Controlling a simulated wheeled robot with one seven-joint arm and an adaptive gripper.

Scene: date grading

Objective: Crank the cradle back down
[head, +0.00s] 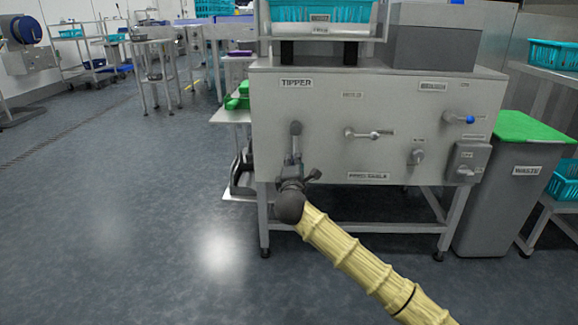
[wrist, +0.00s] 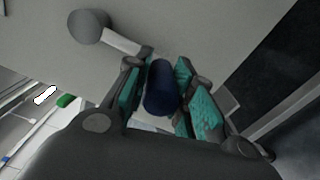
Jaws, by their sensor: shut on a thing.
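The tipper (head: 330,110) is a pale grey box on legs in the middle of the head view. A cradle (head: 376,22) on its top bears a teal crate (head: 318,13); the top is cut off by the picture's edge. The crank (head: 296,130) is on the left of the tipper's front, its arm pointing down from the hub. In the wrist view the hub (wrist: 88,27) and a pale arm show. My gripper (head: 295,174) is at the crank's lower end. In the wrist view its teal-padded fingers (wrist: 160,85) are shut on the dark blue crank handle (wrist: 158,92).
Other levers and knobs, one with a blue end (head: 468,119), sit on the right of the tipper's front. A grey waste bin (head: 498,205) with a green top stands to the right. A side table (head: 232,117) with green things adjoins the left. Floor at left is clear.

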